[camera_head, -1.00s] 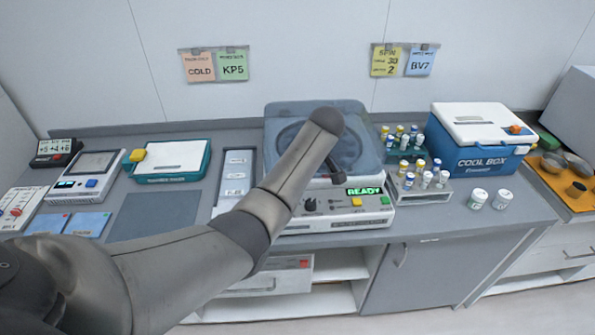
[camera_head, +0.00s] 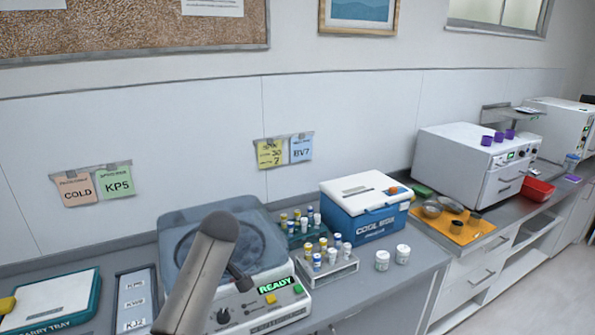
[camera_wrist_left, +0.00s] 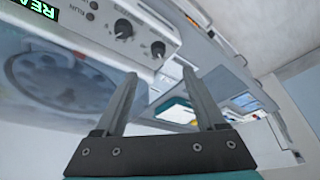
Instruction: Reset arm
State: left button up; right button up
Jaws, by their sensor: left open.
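My left arm reaches up from the bottom of the head view, over the front of the centrifuge (camera_head: 272,240). My left gripper (camera_head: 240,277) is small and dark there, close above the front edge of the centrifuge lid; I cannot tell whether it touches. In the left wrist view its two fingers (camera_wrist_left: 159,75) stand apart with nothing between them. That view is tilted and shows the centrifuge lid with the rotor under it, the knobs and part of the green display. The display (camera_head: 274,285) reads READY in the head view. My right gripper is not in view.
Right of the centrifuge stand a teal vial rack (camera_head: 293,239), a grey vial rack (camera_head: 345,268), two white jars and a blue cool box (camera_head: 365,222). At left are a labelled strip (camera_head: 133,318) and a carry tray (camera_head: 84,317).

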pick_arm(q)
jog(key=s+d+f+m+t+h, duration=0.1)
jog(key=s+d+f+m, duration=0.2)
jog(key=s, duration=0.4)
jog(key=s+d+f+m+h, duration=0.1)
jog(key=s+f+m, duration=0.2)
jog(key=s+m, duration=0.3)
jog(key=s+d+f+m+t+h, duration=0.1)
jog(key=s+d+f+m, duration=0.15)
jog(key=s, duration=0.55)
jog(key=s+d+r+m+h, duration=0.1)
jog(key=s+d+r+m, duration=0.2)
jog(key=s+m, duration=0.35)
jog(key=s+f+b, duration=0.1)
jog(key=f+b, duration=0.3)
jog(key=f, duration=0.7)
jog(key=s+f+n+g+b, duration=0.1)
jog(key=s+f+b, duration=0.15)
jog(key=f, duration=0.85)
jog(key=f+b, duration=0.4)
jog(key=f, duration=0.6)
jog(key=s+a+f+b, duration=0.1)
jog(key=s+f+b, duration=0.4)
jog(key=f, duration=0.7)
jog(key=s+a+f+g+b, duration=0.1)
jog(key=s+f+b, duration=0.3)
jog(key=s+f, duration=0.6)
jog(key=shift+s+a+f+b, duration=0.35)
jog(key=shift+a+f, duration=0.2)
jog(key=shift+f, duration=0.35)
